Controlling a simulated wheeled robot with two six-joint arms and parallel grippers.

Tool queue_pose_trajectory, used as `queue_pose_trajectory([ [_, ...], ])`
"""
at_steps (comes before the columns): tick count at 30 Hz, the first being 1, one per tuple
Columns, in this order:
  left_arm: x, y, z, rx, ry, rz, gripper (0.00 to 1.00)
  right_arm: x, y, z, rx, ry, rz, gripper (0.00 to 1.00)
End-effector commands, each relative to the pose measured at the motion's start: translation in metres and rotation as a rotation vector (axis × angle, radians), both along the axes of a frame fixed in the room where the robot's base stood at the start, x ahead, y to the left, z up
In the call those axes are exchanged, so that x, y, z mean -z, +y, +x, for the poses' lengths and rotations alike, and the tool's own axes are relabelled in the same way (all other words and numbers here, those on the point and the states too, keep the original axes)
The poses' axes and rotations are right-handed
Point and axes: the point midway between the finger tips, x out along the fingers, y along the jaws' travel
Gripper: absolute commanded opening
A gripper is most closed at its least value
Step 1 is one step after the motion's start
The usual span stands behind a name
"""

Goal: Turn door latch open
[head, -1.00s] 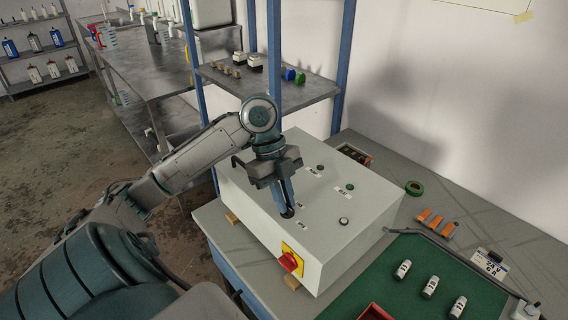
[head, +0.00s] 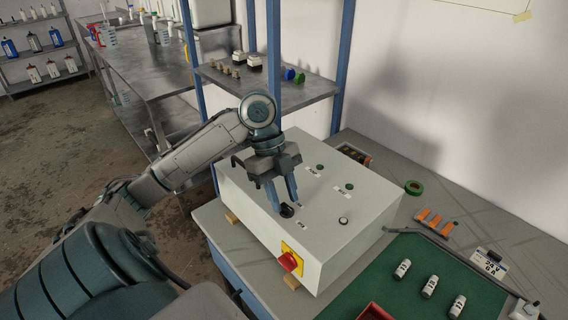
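A light grey control box (head: 335,235) lies on the workbench with its panel face up. A small dark knob (head: 287,211), which looks like the door latch, sits on the panel near its left side. My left gripper (head: 285,204) points down at it from above. Its two blue fingers stand apart with a visible gap, one on each side of the knob. I cannot tell if either finger touches it; the fingers partly hide the knob's surroundings. My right gripper is not in view.
A red rotary switch (head: 290,262) on a yellow plate is on the box's front side. Green buttons (head: 349,187) and a pale round button (head: 343,221) are on the panel. A shelf post (head: 273,60) stands behind my arm. A green mat (head: 400,298) lies at right.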

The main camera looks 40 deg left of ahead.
Motion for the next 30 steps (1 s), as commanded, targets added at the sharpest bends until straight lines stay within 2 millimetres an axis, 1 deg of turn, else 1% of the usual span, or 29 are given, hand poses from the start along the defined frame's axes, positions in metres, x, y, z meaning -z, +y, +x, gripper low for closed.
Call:
queue_pose_trajectory([
  [9,-0.057,0.024,0.003,-0.002,-0.005,0.003,0.34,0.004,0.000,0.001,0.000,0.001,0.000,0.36],
  [15,-0.085,0.035,0.004,-0.002,-0.003,0.001,0.34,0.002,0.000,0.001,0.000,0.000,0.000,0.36],
  [20,-0.092,0.038,0.004,0.000,0.000,0.001,0.34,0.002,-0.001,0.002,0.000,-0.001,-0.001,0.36],
  [30,-0.093,0.038,0.004,0.000,0.000,0.000,0.34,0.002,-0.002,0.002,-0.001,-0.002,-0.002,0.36],
])
